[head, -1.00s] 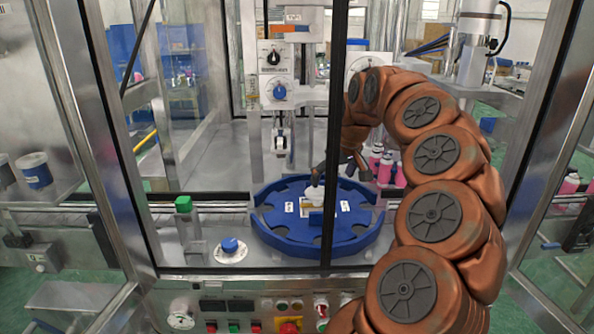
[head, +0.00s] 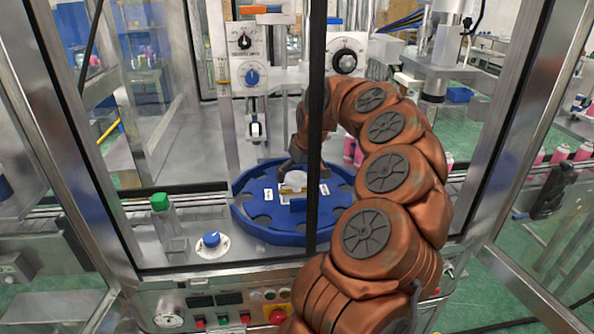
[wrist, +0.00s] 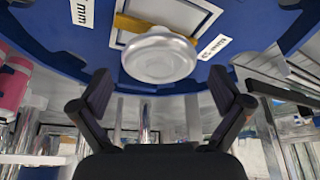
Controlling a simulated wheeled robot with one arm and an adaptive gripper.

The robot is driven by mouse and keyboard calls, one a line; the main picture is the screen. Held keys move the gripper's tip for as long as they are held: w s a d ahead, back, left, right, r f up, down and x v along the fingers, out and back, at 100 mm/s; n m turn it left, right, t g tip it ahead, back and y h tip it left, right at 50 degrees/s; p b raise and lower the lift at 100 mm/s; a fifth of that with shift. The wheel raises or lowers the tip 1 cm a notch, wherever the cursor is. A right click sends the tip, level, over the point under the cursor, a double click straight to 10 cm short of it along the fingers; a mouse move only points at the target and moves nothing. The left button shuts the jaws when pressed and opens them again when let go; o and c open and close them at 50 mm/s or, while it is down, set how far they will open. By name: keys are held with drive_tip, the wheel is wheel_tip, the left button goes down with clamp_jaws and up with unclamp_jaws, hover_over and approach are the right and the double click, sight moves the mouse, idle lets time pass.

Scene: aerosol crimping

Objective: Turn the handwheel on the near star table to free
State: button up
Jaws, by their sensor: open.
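The blue star table (head: 255,226) is a round notched disc in the middle of the machine, partly behind a dark door post. Its handwheel (head: 295,179), a small whitish round knob, sits at the centre among white labels. In the wrist view the handwheel (wrist: 158,55) is a smooth, pale grey knob on a framed plate with a yellow strip. My gripper (wrist: 160,93) is open, its two dark fingers pointing toward the knob with nothing between them. The knob shows beyond the fingertips, apart from them. In the head view the gripper is partly hidden at the table's far side.
A blue knob (head: 211,239) and a green-capped block (head: 160,202) stand left of the table. The dark door post (head: 316,120) crosses in front. Pink bottles (head: 353,150) stand behind my arm. A button panel (head: 235,305) runs along the front.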

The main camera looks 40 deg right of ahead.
drive_tip(key=shift+c, duration=0.4)
drive_tip(key=shift+f, duration=0.1)
drive_tip(key=c, duration=1)
drive_tip(key=shift+c, duration=0.2)
drive_tip(key=n+y, duration=0.1)
drive_tip(key=n, duration=0.3)
drive_tip(key=shift+n+y, duration=0.3)
drive_tip(key=shift+y, duration=0.1)
drive_tip(key=shift+n+g+y, duration=0.5)
drive_tip(key=shift+n+y, duration=0.2)
drive_tip(key=shift+n, duration=1.5)
